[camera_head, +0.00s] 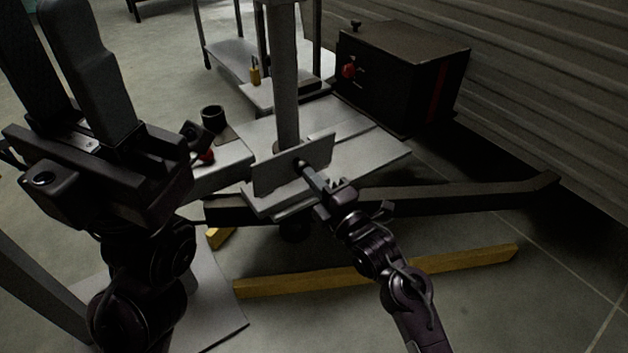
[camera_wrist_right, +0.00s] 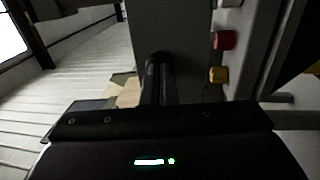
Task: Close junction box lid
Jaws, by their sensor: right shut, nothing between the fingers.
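A flat grey panel (camera_head: 315,152), which looks like the junction box lid, stands tilted up at the near end of the grey bench. A large grey surface, likely the same panel, fills the upper middle of the right wrist view (camera_wrist_right: 183,35). My right gripper (camera_head: 302,166) is shut and empty, with its tips at the panel's near face; I cannot tell whether they touch. Its fingers also show in the wrist view (camera_wrist_right: 157,75). The box interior is hidden. My left gripper (camera_head: 62,60) is large at the upper left, its fingers apart, away from the panel.
A red button (camera_wrist_right: 223,40) and a yellow one (camera_wrist_right: 218,74) sit right of the panel. A grey post (camera_head: 286,100) rises behind the panel. A black box (camera_head: 400,75) stands at the back right. A dark beam (camera_head: 450,193) and yellow bar (camera_head: 450,262) lie low in front.

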